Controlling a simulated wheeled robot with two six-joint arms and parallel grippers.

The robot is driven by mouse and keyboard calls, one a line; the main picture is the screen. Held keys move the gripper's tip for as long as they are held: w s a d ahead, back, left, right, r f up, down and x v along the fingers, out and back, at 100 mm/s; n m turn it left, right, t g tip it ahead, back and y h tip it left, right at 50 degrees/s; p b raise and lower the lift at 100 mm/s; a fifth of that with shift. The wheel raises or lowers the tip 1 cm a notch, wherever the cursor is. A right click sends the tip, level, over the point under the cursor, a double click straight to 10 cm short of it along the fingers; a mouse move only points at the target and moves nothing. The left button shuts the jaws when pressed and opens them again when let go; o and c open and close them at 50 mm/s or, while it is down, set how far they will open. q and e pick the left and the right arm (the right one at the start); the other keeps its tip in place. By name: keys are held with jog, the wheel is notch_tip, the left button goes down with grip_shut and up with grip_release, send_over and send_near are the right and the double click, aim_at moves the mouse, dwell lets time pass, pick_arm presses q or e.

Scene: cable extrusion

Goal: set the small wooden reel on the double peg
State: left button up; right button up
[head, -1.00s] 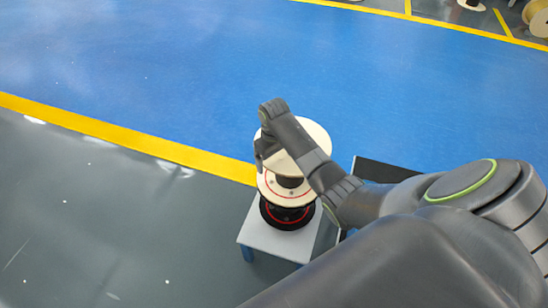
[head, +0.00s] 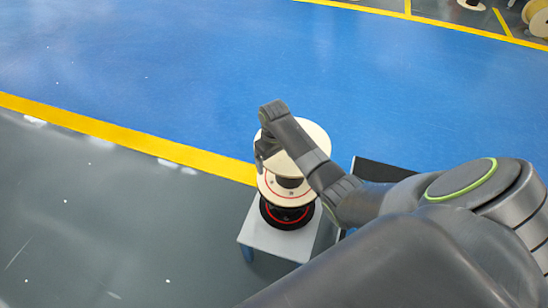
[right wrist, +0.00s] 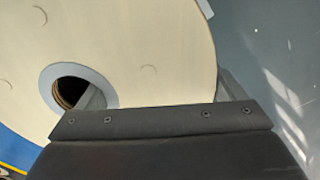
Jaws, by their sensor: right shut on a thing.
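The small wooden reel (head: 319,136) is pale cream, and its round face shows under my right arm in the head view. In the right wrist view its face (right wrist: 150,50) fills the upper left, with a grey-ringed centre hole. My right gripper (head: 264,154) is shut on the reel, one finger in the hole and the other at the outer rim. A lower cream disc with a red ring (head: 268,190) shows below; I cannot tell whether it belongs to the same reel. I cannot make out the double peg. My left gripper is not in view.
A black round piece with a red ring (head: 287,217) sits on a small white-topped table (head: 262,238) with blue legs. A dark edge (head: 385,170) stands right of it. Open grey floor lies to the left, blue floor beyond the yellow line.

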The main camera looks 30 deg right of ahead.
jog(key=shift+r+p, duration=0.1)
jog(key=shift+p, duration=0.35)
dwell(0.3)
jog(key=shift+w+f+b, duration=0.1)
jog(key=shift+f+b, duration=0.2)
jog(key=shift+f, duration=0.35)
dwell(0.4)
jog(key=o, duration=1.5)
jog(key=shift+c, duration=0.2)
jog(key=shift+r, duration=0.1)
notch_tip(320, 180, up, 11)
jog(key=p, duration=1.2)
jog(key=shift+p, duration=0.4)
